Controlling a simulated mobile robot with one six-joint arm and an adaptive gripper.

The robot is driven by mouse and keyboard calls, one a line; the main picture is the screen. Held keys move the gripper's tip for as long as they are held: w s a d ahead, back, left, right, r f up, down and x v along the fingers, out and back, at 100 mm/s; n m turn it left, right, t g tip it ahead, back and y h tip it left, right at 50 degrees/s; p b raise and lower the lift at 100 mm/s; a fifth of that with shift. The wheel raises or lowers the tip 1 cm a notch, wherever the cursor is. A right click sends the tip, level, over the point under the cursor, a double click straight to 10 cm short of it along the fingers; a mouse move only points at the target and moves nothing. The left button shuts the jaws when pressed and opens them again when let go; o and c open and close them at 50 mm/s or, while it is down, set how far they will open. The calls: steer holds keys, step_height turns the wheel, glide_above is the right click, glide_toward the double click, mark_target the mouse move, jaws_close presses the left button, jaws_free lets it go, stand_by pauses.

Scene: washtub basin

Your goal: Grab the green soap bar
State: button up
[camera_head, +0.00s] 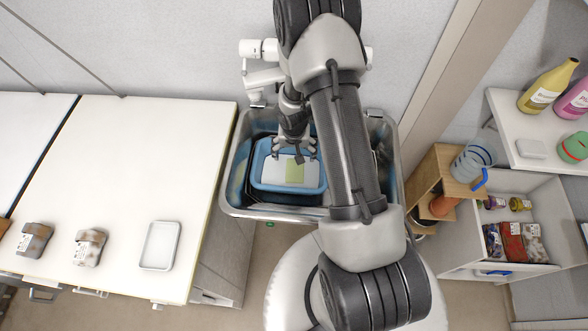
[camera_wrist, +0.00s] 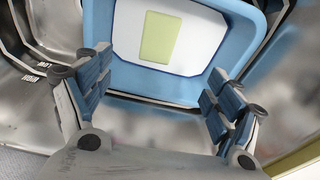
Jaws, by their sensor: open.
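The green soap bar (camera_head: 294,172) is a flat, pale green rectangle. It lies on the white floor of a blue tub (camera_head: 258,168) inside the metal basin. In the wrist view the soap bar (camera_wrist: 161,37) shows whole near the top centre, with the blue tub's wall (camera_wrist: 150,83) on the near side of it. My gripper (camera_head: 296,153) is over the tub, at the upper edge of the soap in the head view. In the wrist view my gripper (camera_wrist: 158,98) has its fingers wide apart with nothing between them. I cannot tell its exact height above the soap.
The metal basin (camera_head: 272,213) surrounds the tub with raised walls. A white counter (camera_head: 140,180) at left holds a white tray (camera_head: 159,245) and two packages. At right stand a wooden shelf (camera_head: 436,170), a clear pitcher (camera_head: 470,162) and an open drawer of packets.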

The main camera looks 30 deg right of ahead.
steer(key=b, duration=0.4)
glide_above(295, 170)
steer(key=s+a, duration=0.1)
steer(key=s, duration=0.1)
steer(key=f, duration=1.1)
steer(key=shift+w+f, duration=0.1)
steer(key=shift+w, duration=0.15)
steer(key=shift+w+d+f+b, duration=0.1)
steer(key=shift+w+d+f, duration=0.1)
steer(key=shift+f, duration=0.7)
steer(key=shift+w+d+f+b, duration=0.15)
steer(key=shift+w+f, duration=0.1)
steer(key=shift+f, duration=0.6)
steer(key=shift+w+d+f+b, duration=0.1)
steer(key=shift+w+f, duration=0.1)
steer(key=shift+f, duration=0.7)
steer(key=shift+c, duration=0.4)
